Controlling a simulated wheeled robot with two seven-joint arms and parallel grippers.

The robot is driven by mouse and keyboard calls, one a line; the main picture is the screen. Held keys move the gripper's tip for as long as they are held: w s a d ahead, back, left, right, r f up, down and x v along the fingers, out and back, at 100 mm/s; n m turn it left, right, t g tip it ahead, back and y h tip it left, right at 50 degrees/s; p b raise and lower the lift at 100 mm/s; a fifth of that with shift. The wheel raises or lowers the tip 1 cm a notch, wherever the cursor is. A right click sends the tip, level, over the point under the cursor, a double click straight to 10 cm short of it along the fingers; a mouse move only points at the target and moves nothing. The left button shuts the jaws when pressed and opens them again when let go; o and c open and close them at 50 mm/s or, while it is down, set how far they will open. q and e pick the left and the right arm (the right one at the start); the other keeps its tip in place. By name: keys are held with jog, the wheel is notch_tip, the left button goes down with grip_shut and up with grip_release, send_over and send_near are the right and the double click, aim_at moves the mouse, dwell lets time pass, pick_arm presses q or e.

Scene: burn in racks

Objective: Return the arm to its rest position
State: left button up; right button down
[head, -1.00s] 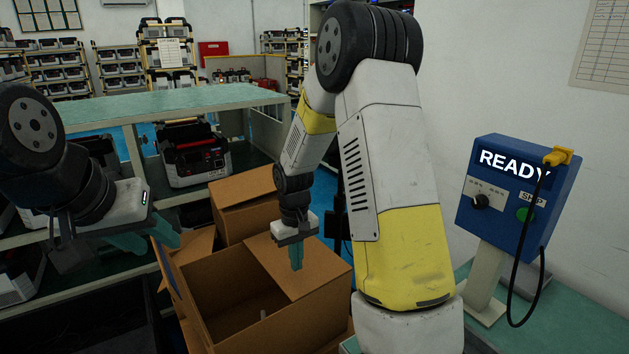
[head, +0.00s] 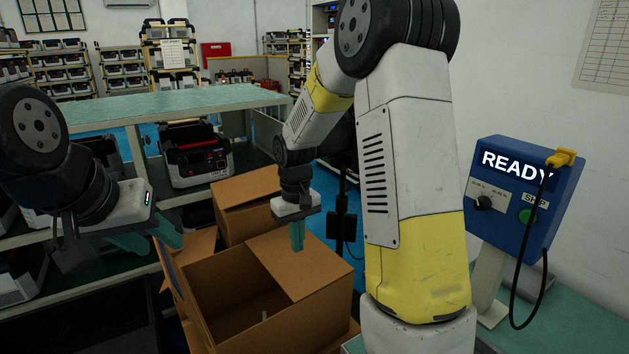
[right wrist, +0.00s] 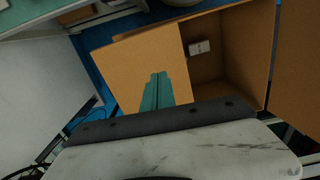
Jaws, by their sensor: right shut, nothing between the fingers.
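My right arm (head: 415,170) reaches in from the right in the head view.
A blue control box (head: 525,190) reading READY, with a yellow plug and black cable, stands at the right. A second cardboard box (head: 250,200) is behind the first. A green-topped bench (head: 180,103) with a power unit (head: 195,155) below stands behind.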

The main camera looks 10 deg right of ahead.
jog(key=s+d+r+m+t+y, duration=0.1)
jog(key=s+d+r+t, duration=0.1)
jog(key=s+r, duration=0.7)
jog(key=s+d+r+m+t+y, duration=0.1)
jog(key=s+r+t, duration=0.3)
jog(key=s+r, duration=0.5)
jog(key=shift+s+d+r+m, duration=0.3)
jog(key=shift+s+d+m, duration=0.1)
jog(key=shift+s+m, duration=0.3)
